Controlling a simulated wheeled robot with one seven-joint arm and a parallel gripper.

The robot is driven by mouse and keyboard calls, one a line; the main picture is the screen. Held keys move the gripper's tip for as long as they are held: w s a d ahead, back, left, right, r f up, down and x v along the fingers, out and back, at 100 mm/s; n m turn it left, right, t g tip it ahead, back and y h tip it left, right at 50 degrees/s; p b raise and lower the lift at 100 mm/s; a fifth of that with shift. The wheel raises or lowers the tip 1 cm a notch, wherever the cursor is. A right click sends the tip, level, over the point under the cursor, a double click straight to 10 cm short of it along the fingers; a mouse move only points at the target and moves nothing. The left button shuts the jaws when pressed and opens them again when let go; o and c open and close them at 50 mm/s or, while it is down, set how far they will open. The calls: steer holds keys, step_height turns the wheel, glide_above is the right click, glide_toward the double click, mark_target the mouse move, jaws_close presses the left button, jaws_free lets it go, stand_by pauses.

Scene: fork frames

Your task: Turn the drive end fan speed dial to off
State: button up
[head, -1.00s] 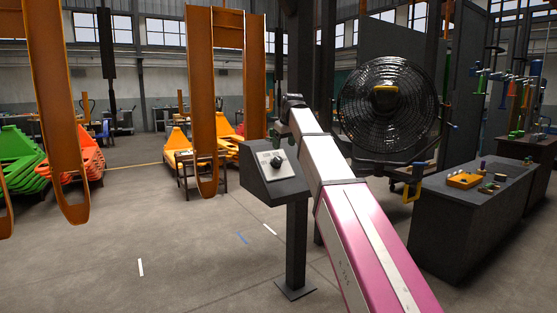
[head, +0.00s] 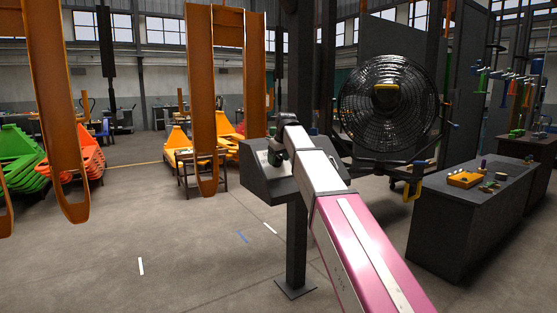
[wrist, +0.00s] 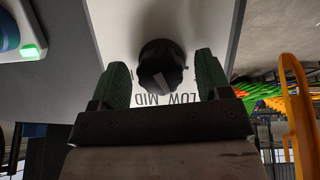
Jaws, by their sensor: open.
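The fan speed dial is a black knob (wrist: 161,66) on a light plate lettered LOW and MID, seen upside down in the wrist view. A pale mark shows on the knob's face. My gripper (wrist: 160,80) is open, with one green fingertip on each side of the knob and gaps on both sides. I cannot tell how deep the fingers reach along it. In the head view the dark control box (head: 268,187) stands on a post, and my gripper (head: 277,154) is at its sloped face. My wrist and fingers hide the knob there.
A large black fan (head: 386,104) stands behind and right of the box. A dark workbench (head: 455,225) with an orange tray (head: 464,180) is at the right. Orange forks (head: 204,110) stand left of the box. The floor in front is clear.

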steer(key=shift+f, duration=0.1)
steer(key=c, duration=0.9)
steer(key=n+t+h, duration=0.1)
steer(key=n, duration=0.3)
steer(key=shift+s, duration=0.1)
steer(key=n+t+h, duration=0.1)
steer(key=n+t, duration=0.1)
steer(key=n, duration=0.2)
steer(key=shift+a+n, duration=0.1)
steer(key=shift+n, duration=0.2)
stand_by(0.4)
steer(key=o, duration=0.9)
